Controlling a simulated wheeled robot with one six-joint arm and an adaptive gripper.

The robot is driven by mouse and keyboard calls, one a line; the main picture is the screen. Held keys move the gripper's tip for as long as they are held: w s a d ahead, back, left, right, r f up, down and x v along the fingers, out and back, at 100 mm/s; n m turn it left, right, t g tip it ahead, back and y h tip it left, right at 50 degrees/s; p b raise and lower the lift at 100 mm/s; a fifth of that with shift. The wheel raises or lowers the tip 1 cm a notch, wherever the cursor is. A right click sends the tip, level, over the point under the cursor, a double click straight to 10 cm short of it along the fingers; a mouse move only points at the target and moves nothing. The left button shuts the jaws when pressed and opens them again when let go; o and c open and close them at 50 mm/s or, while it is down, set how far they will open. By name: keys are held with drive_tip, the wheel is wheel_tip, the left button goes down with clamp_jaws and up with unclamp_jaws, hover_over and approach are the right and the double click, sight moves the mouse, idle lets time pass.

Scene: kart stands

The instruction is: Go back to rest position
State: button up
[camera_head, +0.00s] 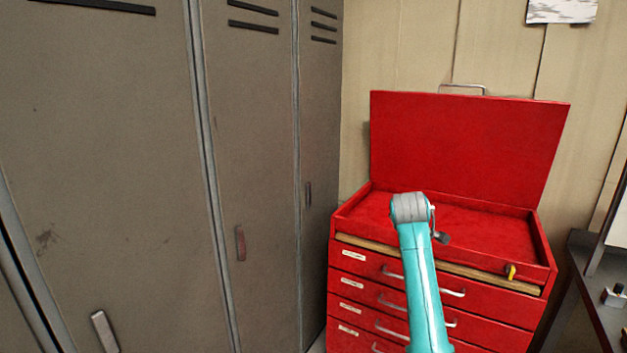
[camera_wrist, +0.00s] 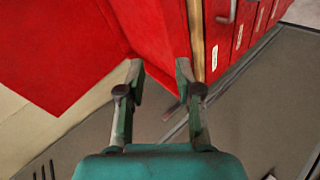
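My gripper (camera_wrist: 159,72) is open in the wrist view, its two dark fingers apart with nothing between them. It points at the red tool chest (camera_wrist: 160,25), which fills the top of that view; I cannot tell the distance. In the head view my teal arm rises in front of the tool chest (camera_head: 345,222). Its grey joint is over the open top tray. The gripper itself is mostly hidden there.
The chest's red lid (camera_head: 465,140) stands open against the beige wall. Its labelled drawers are shut, and a yellow item (camera_head: 511,271) is at its front edge. Grey lockers (camera_head: 120,180) line the left. A dark stand (camera_head: 600,290) is close on the right.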

drive_tip(key=s+a+f+m, duration=0.1)
drive_tip(key=s+f, duration=0.3)
drive_tip(key=f, duration=0.4)
drive_tip(key=s+a+f+t+y, duration=0.1)
drive_tip(key=s+f, duration=0.3)
drive_tip(key=f, duration=0.4)
drive_tip(key=s+a+f+m, duration=0.1)
drive_tip(key=s+f, duration=0.3)
drive_tip(key=f, duration=0.4)
drive_tip(key=s+a+f+m, duration=0.1)
drive_tip(key=s+f, duration=0.4)
drive_tip(key=s, duration=0.3)
drive_tip(key=s+f+t+y, duration=0.1)
drive_tip(key=s+f, duration=0.3)
drive_tip(key=s, duration=0.3)
drive_tip(key=s+a+f+m, duration=0.1)
drive_tip(key=s+f, duration=0.4)
drive_tip(key=s, duration=0.3)
drive_tip(key=s+a+r+m+t+y, duration=0.1)
drive_tip(key=s, duration=1.1)
drive_tip(key=s+a+r+m, duration=0.1)
drive_tip(key=s+m, duration=0.1)
drive_tip(key=s, duration=0.9)
drive_tip(key=s+r+m+t, duration=0.1)
drive_tip(key=s+r+m, duration=0.2)
drive_tip(key=s+r, duration=1.1)
drive_tip(key=s, duration=0.3)
drive_tip(key=shift+s+a+t+y, duration=0.15)
drive_tip(key=shift+a+t+y, duration=0.1)
drive_tip(key=shift+t+y, duration=0.05)
